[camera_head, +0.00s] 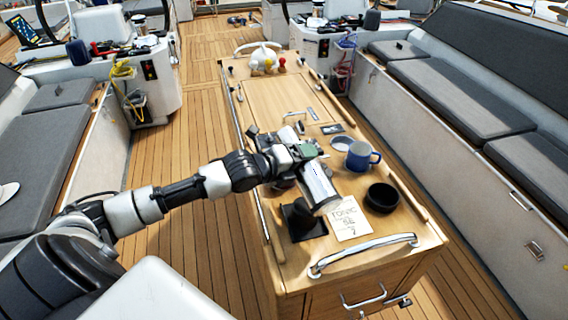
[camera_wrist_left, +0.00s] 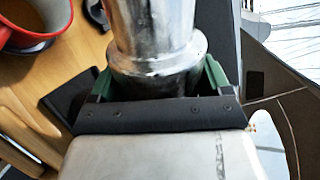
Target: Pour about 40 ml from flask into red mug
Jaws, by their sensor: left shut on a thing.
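The silver metal flask (camera_head: 318,186) is in my left gripper (camera_head: 303,160), above the wooden cockpit table. It looks tilted in the head view. In the left wrist view the flask (camera_wrist_left: 152,35) stands between the green fingers of the gripper (camera_wrist_left: 157,83), which is shut on it. The red mug (camera_wrist_left: 61,22) shows at the top left of the left wrist view, with brown liquid inside, apart from the flask. In the head view I cannot make out the red mug; my left arm and the flask cover part of the table. My right gripper is not in view.
On the table (camera_head: 262,98) a blue mug (camera_head: 361,156) and a black round bowl (camera_head: 382,198) stand right of the flask. A handwritten note (camera_head: 346,218) and a black holder (camera_head: 302,222) lie nearer the front. A steel rail (camera_head: 362,254) edges the front.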

